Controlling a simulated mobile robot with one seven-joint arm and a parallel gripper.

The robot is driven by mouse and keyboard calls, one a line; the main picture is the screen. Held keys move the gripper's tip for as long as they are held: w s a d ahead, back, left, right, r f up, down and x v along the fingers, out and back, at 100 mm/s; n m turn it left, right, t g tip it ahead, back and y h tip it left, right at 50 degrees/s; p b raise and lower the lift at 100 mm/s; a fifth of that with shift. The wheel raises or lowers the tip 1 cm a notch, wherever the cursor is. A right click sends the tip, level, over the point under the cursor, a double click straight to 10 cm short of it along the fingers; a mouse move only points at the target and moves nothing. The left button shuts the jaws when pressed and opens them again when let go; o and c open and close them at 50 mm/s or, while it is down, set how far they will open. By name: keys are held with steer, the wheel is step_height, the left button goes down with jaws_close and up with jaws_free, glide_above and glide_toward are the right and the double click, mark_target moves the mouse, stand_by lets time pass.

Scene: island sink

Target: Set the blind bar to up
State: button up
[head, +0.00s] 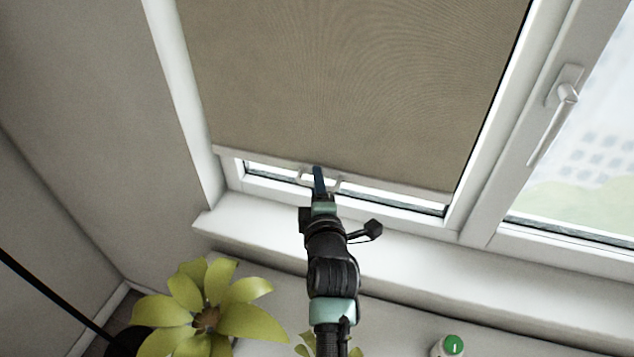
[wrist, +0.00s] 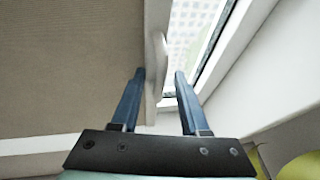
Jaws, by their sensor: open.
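The beige blind (head: 350,80) hangs most of the way down the window. Its white bar (head: 400,185) sits a little above the bottom of the frame, with a narrow strip of glass below it. A small white handle (head: 333,184) is at the middle of the bar, partly hidden by my gripper (head: 317,172). In the wrist view, my gripper (wrist: 159,74) is open, with one blue finger on each side of the bar (wrist: 154,62) and its handle (wrist: 162,52). I cannot tell whether either finger touches them.
The white windowsill (head: 420,255) runs below the blind. A second window with a white lever handle (head: 555,120) is at the right. A green-leaved plant (head: 240,320) stands at the lower left, and a green-topped object (head: 454,345) at the bottom right.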

jaws_close()
stand_by(1.5)
